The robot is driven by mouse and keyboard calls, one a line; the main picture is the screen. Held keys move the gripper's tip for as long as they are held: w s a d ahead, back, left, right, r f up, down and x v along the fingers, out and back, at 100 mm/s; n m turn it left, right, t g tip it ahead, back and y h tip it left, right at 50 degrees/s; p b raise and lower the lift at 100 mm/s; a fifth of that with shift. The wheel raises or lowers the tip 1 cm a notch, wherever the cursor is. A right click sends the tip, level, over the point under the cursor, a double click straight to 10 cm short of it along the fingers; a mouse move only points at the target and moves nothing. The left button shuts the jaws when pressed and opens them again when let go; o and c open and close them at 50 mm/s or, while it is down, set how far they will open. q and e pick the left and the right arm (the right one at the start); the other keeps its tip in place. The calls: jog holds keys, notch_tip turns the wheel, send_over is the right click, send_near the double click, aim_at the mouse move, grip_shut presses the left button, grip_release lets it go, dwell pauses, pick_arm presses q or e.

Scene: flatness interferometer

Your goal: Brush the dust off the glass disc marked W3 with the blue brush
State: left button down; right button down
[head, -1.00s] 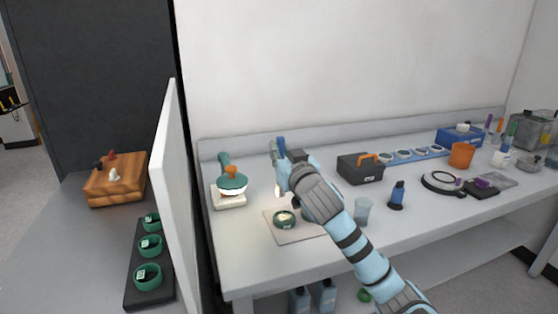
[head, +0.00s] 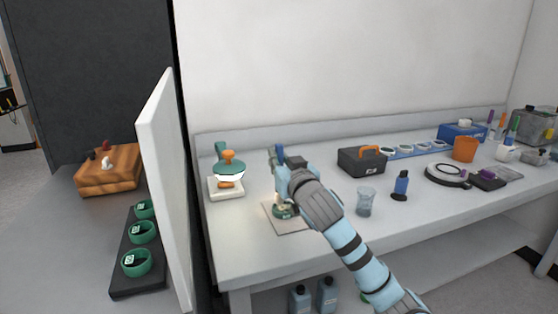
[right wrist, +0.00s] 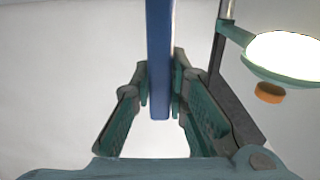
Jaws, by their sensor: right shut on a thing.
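My right gripper (head: 283,178) is shut on the blue brush, whose blue handle (right wrist: 159,60) stands between the fingers in the right wrist view. In the head view the gripper is above a green-rimmed glass disc (head: 283,212) on a pale square mat (head: 293,224). The brush's lower end is at or just above the disc; I cannot tell whether it touches. The gripper and brush partly hide the disc, and no W3 mark is legible. My left gripper is not in view.
A white partition (head: 163,190) divides off several green rings (head: 137,262) on a black rack.

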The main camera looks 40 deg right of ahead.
jog(key=shift+f, duration=0.45)
dwell(0.6)
jog(key=shift+s, duration=0.1)
jog(key=s, duration=0.1)
jog(key=s+d, duration=0.1)
jog(key=s, duration=0.1)
jog(key=shift+d, duration=0.25)
dwell(0.7)
jog(key=shift+r, duration=0.1)
jog(key=shift+r+p, duration=0.45)
jog(key=shift+r, duration=0.05)
